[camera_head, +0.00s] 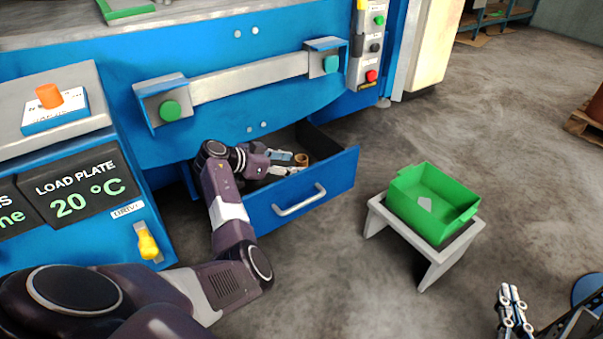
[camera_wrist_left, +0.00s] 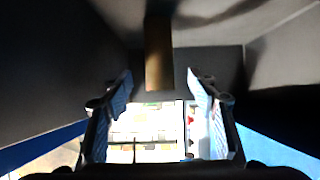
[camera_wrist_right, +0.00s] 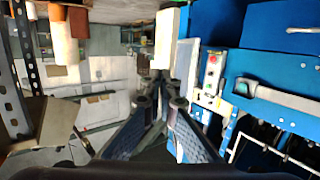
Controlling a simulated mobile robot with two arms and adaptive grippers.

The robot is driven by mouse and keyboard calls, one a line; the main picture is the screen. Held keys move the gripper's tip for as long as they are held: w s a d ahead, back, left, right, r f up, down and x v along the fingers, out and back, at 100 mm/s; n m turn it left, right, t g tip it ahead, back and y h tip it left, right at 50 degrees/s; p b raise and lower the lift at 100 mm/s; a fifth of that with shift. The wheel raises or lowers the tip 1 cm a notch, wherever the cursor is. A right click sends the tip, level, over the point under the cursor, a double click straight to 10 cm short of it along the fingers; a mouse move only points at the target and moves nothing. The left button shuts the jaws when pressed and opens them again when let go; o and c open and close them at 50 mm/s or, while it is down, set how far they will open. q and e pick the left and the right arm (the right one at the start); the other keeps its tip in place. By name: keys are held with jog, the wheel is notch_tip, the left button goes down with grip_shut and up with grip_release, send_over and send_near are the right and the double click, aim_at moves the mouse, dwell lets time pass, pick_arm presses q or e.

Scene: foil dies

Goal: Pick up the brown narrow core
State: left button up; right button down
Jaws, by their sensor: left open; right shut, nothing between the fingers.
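The brown narrow core (camera_head: 301,159) is in the open blue drawer (camera_head: 320,186), just off the fingertips of my left gripper (camera_head: 290,163). In the left wrist view the core (camera_wrist_left: 159,52) is a dark brown upright strip, centred between the two spread fingers (camera_wrist_left: 160,78). The left gripper is open and reaches into the drawer; whether its fingers touch the core I cannot tell. My right gripper (camera_head: 511,292) is at the lower right of the head view, shut and empty. Its fingers meet in the right wrist view (camera_wrist_right: 160,92).
A green bin (camera_head: 432,200) with a pale piece inside stands on a small grey stool (camera_head: 428,262) right of the drawer. The blue machine (camera_head: 220,75) rises behind the drawer. The drawer walls are close around my left gripper. The floor at the right is mostly clear.

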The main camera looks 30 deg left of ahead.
aim_at(301, 160)
pick_arm(q)
jog(key=shift+b+x, duration=0.5)
jog(key=shift+x, duration=0.7)
jog(key=shift+w+f, duration=0.1)
pick_arm(e)
notch_tip(301, 160, up, 7)
jog(key=a+t+y, duration=0.1)
jog(key=t, duration=0.2)
jog(key=shift+r+t, duration=0.2)
jog(key=shift+t, duration=0.1)
pick_arm(q)
jog(key=shift+c, duration=0.3)
pick_arm(e)
jog(key=shift+w, duration=0.1)
pick_arm(q)
jog(key=c, duration=1)
